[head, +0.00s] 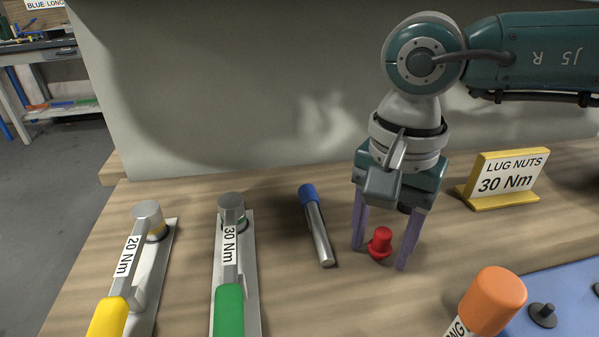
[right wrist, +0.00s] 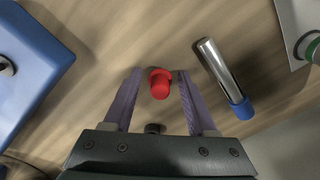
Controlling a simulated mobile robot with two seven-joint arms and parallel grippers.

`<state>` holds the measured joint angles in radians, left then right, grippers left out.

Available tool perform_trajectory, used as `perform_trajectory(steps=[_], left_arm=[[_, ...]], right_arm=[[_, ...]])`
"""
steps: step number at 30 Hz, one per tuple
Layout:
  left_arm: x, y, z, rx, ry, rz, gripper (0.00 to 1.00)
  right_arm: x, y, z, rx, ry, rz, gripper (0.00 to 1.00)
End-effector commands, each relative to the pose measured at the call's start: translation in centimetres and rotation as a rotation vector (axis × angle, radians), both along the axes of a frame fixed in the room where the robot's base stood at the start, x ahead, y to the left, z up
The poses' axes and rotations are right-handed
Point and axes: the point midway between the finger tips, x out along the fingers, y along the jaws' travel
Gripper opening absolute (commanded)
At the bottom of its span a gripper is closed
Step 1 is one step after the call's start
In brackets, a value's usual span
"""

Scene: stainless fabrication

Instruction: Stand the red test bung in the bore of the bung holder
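The red test bung (head: 380,243) is a small flanged red piece on the wooden bench. My right gripper (head: 380,262) points down over it and is open, with one finger on each side of the bung. In the right wrist view the red bung (right wrist: 160,83) lies between the fingertips of my right gripper (right wrist: 159,74), with gaps visible on both sides. I cannot pick out the bung holder for certain in either view. My left gripper is not in view.
A blue-capped metal rod (head: 318,226) lies left of the gripper. Two torque wrenches, yellow-handled (head: 108,318) and green-handled (head: 229,305), lie further left. A yellow sign (head: 505,178) stands right. An orange-topped tool (head: 493,300) and blue plate (head: 570,310) with dark pegs are front right.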

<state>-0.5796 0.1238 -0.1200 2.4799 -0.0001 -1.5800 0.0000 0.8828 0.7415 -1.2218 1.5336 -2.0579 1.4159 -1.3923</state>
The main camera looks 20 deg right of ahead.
Motion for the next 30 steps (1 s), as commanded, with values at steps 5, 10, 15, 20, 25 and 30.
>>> perform_trajectory(steps=[5, 10, 15, 20, 25, 30], left_arm=[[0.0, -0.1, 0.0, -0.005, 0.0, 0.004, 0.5], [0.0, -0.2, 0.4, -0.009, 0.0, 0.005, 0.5], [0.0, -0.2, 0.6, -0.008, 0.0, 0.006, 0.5], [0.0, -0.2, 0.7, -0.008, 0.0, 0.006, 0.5], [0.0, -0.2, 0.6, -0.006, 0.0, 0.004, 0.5], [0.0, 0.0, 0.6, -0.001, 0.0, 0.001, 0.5]], right_arm=[[0.0, 0.0, 0.0, 0.0, 0.0, 0.0, 0.65], [0.0, 0.0, 0.4, 0.0, 0.0, 0.0, 0.65], [0.1, -0.1, 2.6, -0.001, -0.004, 0.0, 0.65], [0.2, 0.0, 6.3, 0.0, -0.007, 0.0, 0.65], [0.1, 0.0, 9.8, 0.0, -0.005, 0.0, 0.65], [0.1, 0.0, 11.8, 0.001, -0.003, 0.0, 0.65]])
